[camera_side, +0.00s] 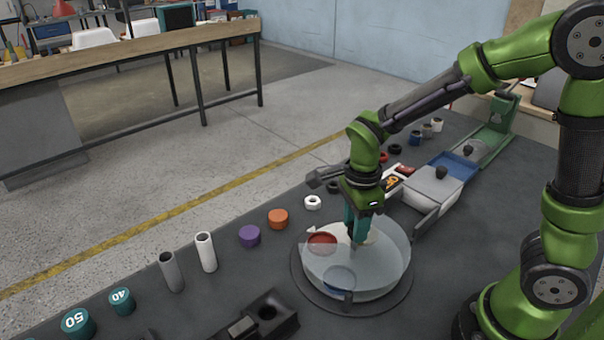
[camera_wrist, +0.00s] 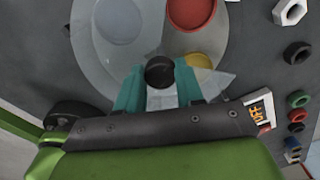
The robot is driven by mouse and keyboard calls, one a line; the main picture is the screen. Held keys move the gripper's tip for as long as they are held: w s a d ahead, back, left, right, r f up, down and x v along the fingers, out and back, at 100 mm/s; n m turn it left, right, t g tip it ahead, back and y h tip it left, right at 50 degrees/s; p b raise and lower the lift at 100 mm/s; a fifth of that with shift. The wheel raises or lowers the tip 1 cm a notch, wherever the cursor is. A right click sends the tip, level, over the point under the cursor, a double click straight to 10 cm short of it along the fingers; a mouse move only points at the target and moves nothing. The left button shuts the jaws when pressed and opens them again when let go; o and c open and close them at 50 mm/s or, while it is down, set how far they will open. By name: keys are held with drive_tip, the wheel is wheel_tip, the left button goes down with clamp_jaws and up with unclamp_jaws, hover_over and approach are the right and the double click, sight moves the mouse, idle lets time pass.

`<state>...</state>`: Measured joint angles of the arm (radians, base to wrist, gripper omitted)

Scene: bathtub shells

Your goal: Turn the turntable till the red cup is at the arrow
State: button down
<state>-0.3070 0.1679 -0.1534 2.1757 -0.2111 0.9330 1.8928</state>
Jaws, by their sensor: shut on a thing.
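The turntable (camera_side: 376,287) is a round, pale, see-through drum on a dark round base. The red cup (camera_side: 322,243) lies in it on the left side, and shows at the top of the wrist view (camera_wrist: 192,12). A small pale pointer, seemingly the arrow (camera_side: 311,231), is close by the red cup at the rim; exact alignment is hard to tell. A blue-grey cup (camera_side: 339,278) is at the front, and a yellow cup (camera_wrist: 200,62) is partly hidden by a finger. My gripper (camera_wrist: 160,84) points down over the turntable, its teal fingers shut on a dark round knob (camera_wrist: 160,72).
A white nut (camera_side: 313,202), an orange piece (camera_side: 278,219), a purple piece (camera_side: 249,236) and two tubes (camera_side: 206,252) stand left of the turntable. A dark block (camera_side: 265,317) is at the front. A grey lidded box (camera_side: 432,186) stands behind right, close to the turntable.

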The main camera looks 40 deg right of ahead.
drive_tip(key=m, duration=0.3)
drive_tip(key=shift+r+m, duration=0.1)
drive_tip(key=shift+m, duration=0.2)
idle(0.3)
drive_tip(key=c, duration=0.7)
unclamp_jaws()
wheel_tip(320, 180, up, 17)
